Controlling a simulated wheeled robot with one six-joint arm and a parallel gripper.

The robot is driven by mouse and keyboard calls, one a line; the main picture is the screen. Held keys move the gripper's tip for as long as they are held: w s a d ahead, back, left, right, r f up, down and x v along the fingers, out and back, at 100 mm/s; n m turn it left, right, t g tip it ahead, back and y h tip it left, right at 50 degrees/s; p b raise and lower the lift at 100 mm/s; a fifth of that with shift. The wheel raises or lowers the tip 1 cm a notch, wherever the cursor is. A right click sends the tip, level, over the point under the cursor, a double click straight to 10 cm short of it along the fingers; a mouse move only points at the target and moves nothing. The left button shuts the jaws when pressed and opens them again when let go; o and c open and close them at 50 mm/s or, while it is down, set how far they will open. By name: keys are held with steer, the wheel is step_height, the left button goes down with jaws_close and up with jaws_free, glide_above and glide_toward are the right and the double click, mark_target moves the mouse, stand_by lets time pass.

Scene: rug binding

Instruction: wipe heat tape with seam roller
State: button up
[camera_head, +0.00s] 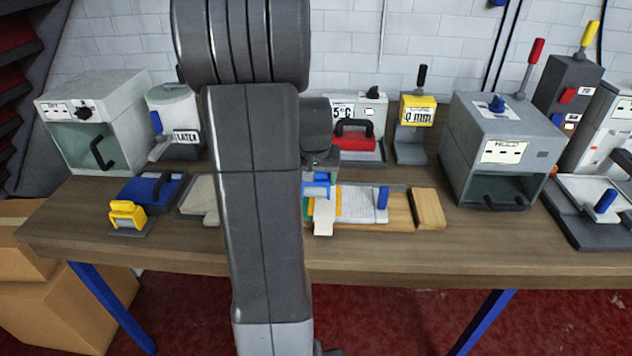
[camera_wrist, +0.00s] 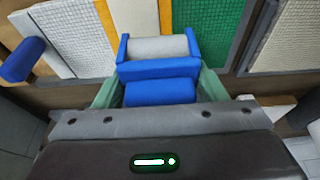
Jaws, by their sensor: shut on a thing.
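My gripper (camera_head: 318,172) is shut on the blue handle of the seam roller (camera_head: 316,190). In the wrist view, the pale green fingers of my gripper (camera_wrist: 160,90) sit on either side of the handle. The seam roller (camera_wrist: 160,48) has a grey cylinder in a blue frame, pointing away from the wrist. A cream strip (camera_wrist: 135,16), which looks like the heat tape, runs beyond the cylinder between yellow-orange bands. Its end (camera_head: 324,224) hangs toward the table's front in the head view. Whether the cylinder touches the strip cannot be told.
A green piece (camera_wrist: 209,35) and white textured pieces (camera_wrist: 72,40) flank the strip. A blue-handled block (camera_head: 382,198) stands on the right piece. A yellow-handled tool (camera_head: 127,214) sits at left. Machines (camera_head: 497,150) line the back. The table's front right (camera_head: 430,258) is clear.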

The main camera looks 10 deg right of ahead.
steer(key=shift+r+p, duration=1.95)
steer(key=shift+r, duration=0.95)
steer(key=shift+f, duration=0.1)
